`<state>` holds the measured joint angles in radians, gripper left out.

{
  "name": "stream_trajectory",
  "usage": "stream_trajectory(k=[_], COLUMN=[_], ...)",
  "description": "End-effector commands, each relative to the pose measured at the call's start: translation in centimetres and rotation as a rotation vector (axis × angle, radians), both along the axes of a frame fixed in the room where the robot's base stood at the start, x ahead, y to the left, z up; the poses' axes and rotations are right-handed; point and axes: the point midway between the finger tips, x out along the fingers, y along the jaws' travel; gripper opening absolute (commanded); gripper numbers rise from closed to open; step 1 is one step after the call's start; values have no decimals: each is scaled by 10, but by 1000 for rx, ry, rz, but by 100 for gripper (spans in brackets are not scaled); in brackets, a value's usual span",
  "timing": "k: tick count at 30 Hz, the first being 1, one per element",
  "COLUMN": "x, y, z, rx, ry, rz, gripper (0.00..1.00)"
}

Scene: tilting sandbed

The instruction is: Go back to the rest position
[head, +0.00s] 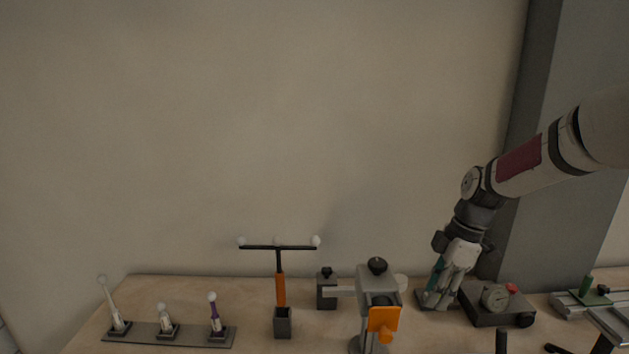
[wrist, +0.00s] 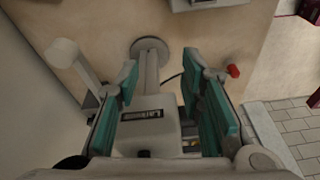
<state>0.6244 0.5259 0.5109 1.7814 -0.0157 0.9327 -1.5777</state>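My gripper (head: 438,297) is at the right back of the table in the head view, pointing down, close to a dark base on the tabletop. In the wrist view, its two teal-padded fingers (wrist: 172,82) stand wide apart. A pale box-shaped part with a small dark window (wrist: 145,125) shows between the fingers. Neither pad visibly presses on it. Whether the fingers touch anything lower down cannot be told. My arm reaches in from the right side of the head view.
A black box with a dial and red knob (head: 495,299) stands just right of my gripper. Left are a grey stand with an orange plate (head: 384,319), an orange T-shaped post (head: 280,290) and a strip with several ball-topped pegs (head: 190,339). A wall is behind.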

Motion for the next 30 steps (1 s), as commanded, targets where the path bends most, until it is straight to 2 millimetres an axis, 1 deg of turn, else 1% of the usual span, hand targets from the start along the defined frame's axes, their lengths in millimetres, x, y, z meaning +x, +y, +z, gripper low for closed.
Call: stream_trajectory(k=[1,5,8,11,15,17,21,25,30], x=[-5,-20,-37,-60,-96,-112,-151,-188,-235], y=[4,10,18,26,36,40,47,53,58], z=[8,27,48,72,102,113,135,150,158], rx=[-20,-71,-120,-170,-215,-224,-217,-178,-82], ry=[0,7,3,-11,-46,-64,-112,-155,-193], rz=[-18,-98,-188,-307,-490,-569,-760,-937,-1159], gripper=[35,35,35,35,35,35,35,35,35])
